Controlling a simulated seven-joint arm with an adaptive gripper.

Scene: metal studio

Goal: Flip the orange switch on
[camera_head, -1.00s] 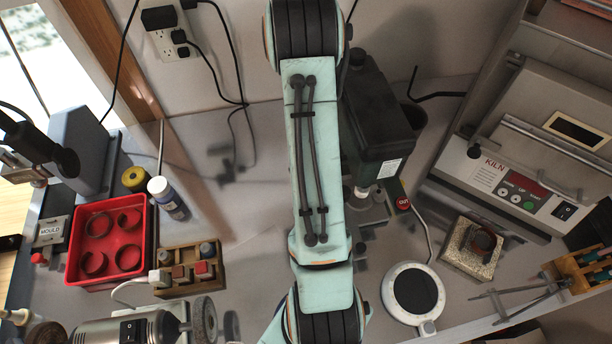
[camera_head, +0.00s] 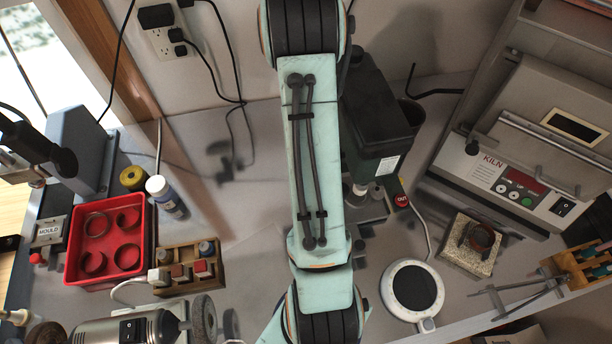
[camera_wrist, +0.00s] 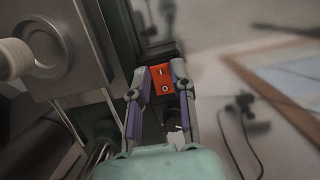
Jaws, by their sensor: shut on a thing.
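The orange switch (camera_wrist: 163,77) shows in the wrist view, an orange-red plate with white I and O marks on the side of a dark green machine. My gripper (camera_wrist: 157,80) has its two fingers on either side of the switch plate, shut on it. Whether the rocker is on or off cannot be told at this size. In the head view my arm covers the gripper and the switch. Only part of the black-green machine (camera_head: 377,115) shows there, to the right of my arm.
In the wrist view a metal plate with a pale round knob (camera_wrist: 12,58) stands left of my gripper. In the head view a kiln (camera_head: 520,175) and a round white-rimmed plate (camera_head: 389,308) are at the right. A red tray (camera_head: 75,273) and a wooden rack (camera_head: 213,289) are at the left.

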